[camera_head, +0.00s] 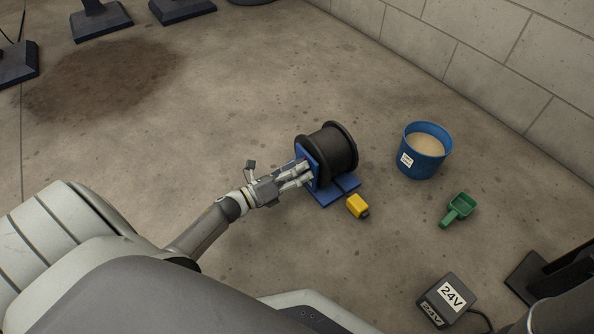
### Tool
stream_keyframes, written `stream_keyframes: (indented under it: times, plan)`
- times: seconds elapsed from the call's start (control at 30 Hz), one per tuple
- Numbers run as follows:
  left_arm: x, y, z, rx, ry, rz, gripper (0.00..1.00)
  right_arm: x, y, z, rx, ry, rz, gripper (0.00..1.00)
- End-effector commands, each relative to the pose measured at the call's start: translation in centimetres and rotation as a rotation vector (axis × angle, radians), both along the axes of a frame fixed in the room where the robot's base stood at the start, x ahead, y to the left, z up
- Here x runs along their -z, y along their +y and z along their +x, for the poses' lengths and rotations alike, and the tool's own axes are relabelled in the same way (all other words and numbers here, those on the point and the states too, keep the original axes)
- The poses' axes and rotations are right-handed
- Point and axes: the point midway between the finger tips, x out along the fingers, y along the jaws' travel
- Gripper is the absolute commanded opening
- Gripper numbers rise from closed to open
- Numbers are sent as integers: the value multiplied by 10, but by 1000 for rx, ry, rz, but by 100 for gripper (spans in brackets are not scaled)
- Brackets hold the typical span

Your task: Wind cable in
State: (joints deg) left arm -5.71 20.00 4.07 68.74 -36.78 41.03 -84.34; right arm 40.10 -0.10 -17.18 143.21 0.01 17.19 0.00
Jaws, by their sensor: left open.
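A black cable reel (333,150) sits on a blue stand (341,188) on the floor near the middle of the head view. A small yellow block with a dark end (357,206) lies just in front of the stand; I cannot tell whether it joins the cable. My left gripper (305,174) is open, with its fingers at the left face of the stand. I cannot tell whether they touch it, and any crank there is hidden. My right gripper is not in view.
A blue bucket of sandy material (424,142) and a green scoop (459,209) are right of the reel. A box marked 24V (446,299) with a dark cord stands at lower right. A block wall (480,45) runs behind.

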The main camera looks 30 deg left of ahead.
Motion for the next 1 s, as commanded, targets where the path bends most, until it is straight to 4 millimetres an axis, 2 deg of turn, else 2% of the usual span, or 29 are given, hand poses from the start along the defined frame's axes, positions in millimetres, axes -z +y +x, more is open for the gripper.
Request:
stream_keyframes:
  times: [0.17,0.63,0.8,1.0]
  plan:
    - [0,5,-11,-1,1,0,61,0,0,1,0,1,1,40]
    - [1,39,-95,1,3,2,61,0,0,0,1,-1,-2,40]
    - [0,45,-109,0,1,1,61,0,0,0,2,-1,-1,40]
    - [0,46,-111,1,-1,0,61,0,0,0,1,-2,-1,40]
